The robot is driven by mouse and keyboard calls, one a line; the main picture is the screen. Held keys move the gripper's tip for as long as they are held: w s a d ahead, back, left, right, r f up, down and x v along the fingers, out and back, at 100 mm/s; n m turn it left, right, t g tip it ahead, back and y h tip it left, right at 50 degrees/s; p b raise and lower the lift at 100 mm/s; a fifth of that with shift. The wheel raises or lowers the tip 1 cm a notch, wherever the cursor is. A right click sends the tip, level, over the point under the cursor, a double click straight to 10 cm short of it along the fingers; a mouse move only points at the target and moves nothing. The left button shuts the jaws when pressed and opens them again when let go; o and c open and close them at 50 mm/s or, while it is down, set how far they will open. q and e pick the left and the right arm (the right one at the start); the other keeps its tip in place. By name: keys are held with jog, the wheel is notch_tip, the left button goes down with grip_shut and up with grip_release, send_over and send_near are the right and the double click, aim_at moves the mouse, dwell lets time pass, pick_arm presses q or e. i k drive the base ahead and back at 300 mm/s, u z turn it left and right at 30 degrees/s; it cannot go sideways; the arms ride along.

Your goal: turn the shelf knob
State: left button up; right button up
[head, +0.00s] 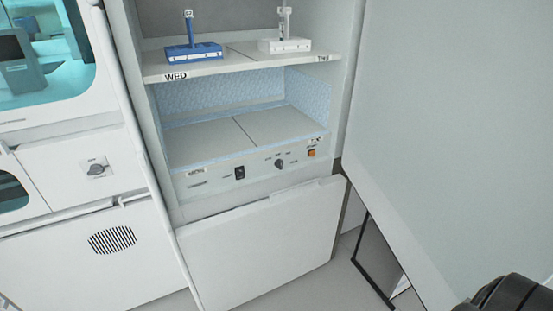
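The shelf unit (245,182) stands in the middle of the view, with a control panel along the front of its lower shelf. A small dark knob (279,163) sits on the right half of this panel, between a black switch (240,173) and an orange switch (311,153). The knob is too small to read its setting. No gripper fingers show. A black rounded part at the bottom right corner looks like a piece of my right arm. Nothing covers the knob.
A blue stand (192,53) and a white stand (284,45) are on the upper shelf, labelled WED at left. The lower shelf (203,143) is empty. Another knob (96,169) is on the left cabinet. A large pale panel (460,130) fills the right side.

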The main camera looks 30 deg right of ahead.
aim_at(279, 164)
jog(key=z, duration=0.5)
jog(key=k, duration=0.6)
jog(key=z, duration=1.15)
jog(key=i, duration=0.85)
jog(key=z, duration=0.25)
